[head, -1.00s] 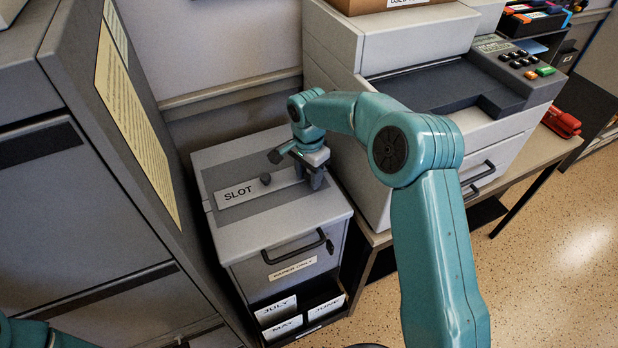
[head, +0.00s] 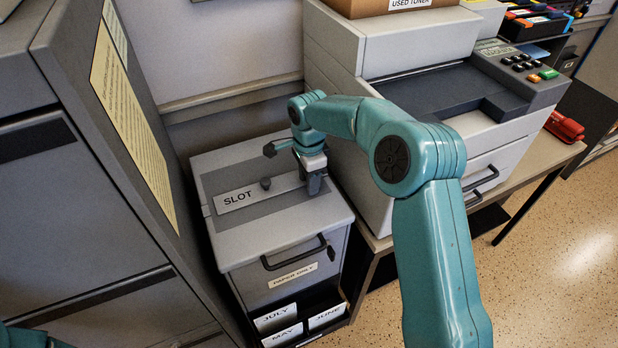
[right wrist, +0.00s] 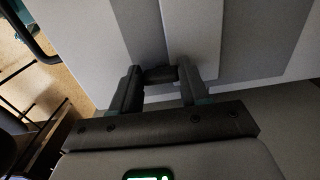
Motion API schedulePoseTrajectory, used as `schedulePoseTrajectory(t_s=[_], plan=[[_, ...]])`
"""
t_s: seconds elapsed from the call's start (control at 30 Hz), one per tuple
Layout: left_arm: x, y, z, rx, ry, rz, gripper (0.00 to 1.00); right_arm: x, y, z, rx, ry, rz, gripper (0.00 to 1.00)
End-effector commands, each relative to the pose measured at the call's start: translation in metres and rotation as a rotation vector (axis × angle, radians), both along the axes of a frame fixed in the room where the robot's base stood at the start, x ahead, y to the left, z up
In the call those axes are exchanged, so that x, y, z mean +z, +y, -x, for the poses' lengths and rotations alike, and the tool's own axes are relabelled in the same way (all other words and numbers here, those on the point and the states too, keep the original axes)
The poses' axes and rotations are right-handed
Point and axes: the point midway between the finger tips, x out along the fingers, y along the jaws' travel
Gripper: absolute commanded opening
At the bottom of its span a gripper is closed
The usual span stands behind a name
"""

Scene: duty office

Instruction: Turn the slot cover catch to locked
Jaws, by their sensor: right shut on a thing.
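The slot cover (head: 231,202) is a light grey strip labelled SLOT on top of the grey paper cabinet (head: 225,158). A small dark knob (head: 265,183) stands near the middle of the strip. My right gripper (head: 314,186) points down at the right end of the strip. In the right wrist view its fingers (right wrist: 160,82) are shut on a small dark piece, the catch (right wrist: 160,74), at the strip's end. The catch's exact angle is hard to tell. My left gripper is out of sight; only a bit of the left arm shows at the bottom left.
A tall grey filing cabinet (head: 100,240) stands close on the left. A large copier (head: 400,60) on a table (head: 530,150) stands on the right. The paper cabinet has a front handle (head: 294,252) and labelled trays (head: 275,317) below.

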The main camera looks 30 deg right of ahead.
Motion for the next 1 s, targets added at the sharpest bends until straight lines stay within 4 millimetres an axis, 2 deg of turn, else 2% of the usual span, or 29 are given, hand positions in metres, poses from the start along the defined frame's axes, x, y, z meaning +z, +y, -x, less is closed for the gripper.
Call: schedulePoseTrajectory(t_s=[0.17,0.2,0.27,0.57,0.67,0.77,1.0], plan=[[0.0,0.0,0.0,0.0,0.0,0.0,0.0,0.001,0.0,-0.001,-0.002,-0.004,-0.001,0.14],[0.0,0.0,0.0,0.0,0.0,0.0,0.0,0.001,0.0,-0.001,-0.002,-0.004,-0.001,0.51],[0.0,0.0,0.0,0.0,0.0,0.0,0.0,0.001,0.0,-0.001,-0.002,-0.004,-0.001,0.7],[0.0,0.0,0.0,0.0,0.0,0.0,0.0,0.001,0.0,0.0,0.0,-0.002,0.0,0.7],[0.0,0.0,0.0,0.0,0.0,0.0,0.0,0.009,0.0,-0.001,0.0,-0.003,0.0,0.7],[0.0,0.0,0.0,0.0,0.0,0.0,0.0,0.027,0.0,-0.001,0.0,-0.006,0.0,0.7],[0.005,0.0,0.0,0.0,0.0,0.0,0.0,0.091,0.0,-0.001,0.0,-0.007,0.0,0.7]])
